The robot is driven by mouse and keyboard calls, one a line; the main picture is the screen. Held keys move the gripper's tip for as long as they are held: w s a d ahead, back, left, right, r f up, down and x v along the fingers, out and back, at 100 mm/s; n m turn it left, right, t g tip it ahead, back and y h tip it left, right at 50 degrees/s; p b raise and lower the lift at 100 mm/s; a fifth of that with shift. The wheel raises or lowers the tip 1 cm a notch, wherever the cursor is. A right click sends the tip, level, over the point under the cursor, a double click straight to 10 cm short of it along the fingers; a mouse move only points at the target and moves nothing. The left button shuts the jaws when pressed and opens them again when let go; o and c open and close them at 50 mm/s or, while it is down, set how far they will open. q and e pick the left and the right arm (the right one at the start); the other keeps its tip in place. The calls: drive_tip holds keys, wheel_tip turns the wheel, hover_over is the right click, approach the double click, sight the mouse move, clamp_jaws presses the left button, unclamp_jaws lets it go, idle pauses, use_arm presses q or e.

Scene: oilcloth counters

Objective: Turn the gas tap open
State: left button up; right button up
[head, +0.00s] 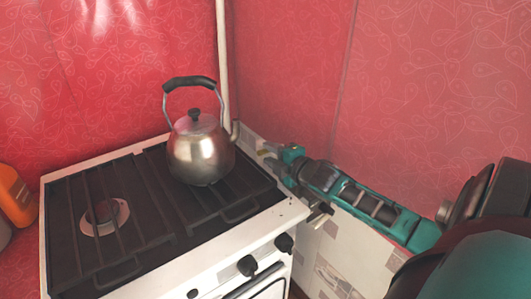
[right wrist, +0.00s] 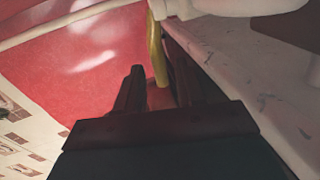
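The gas tap's yellow handle (right wrist: 157,55) shows in the right wrist view, running down from a pale pipe fitting (right wrist: 215,8). In the head view a small yellowish bit of the handle (head: 263,153) shows behind the stove's back right corner, just beyond my right gripper (head: 276,160). In the right wrist view my right gripper (right wrist: 158,88) has its fingers apart, with the handle's lower end between them. There is a gap on the left side; contact on the right side I cannot tell. My left gripper is not in view.
A white gas stove (head: 200,282) with black grates fills the middle of the head view. A steel kettle (head: 200,155) stands on it, close to my right gripper. A white vertical pipe (head: 223,60) runs up the corner. An orange object (head: 14,195) is at far left.

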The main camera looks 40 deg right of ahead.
sight(267, 152)
drive_tip(key=shift+x, duration=1.55)
clamp_jaws()
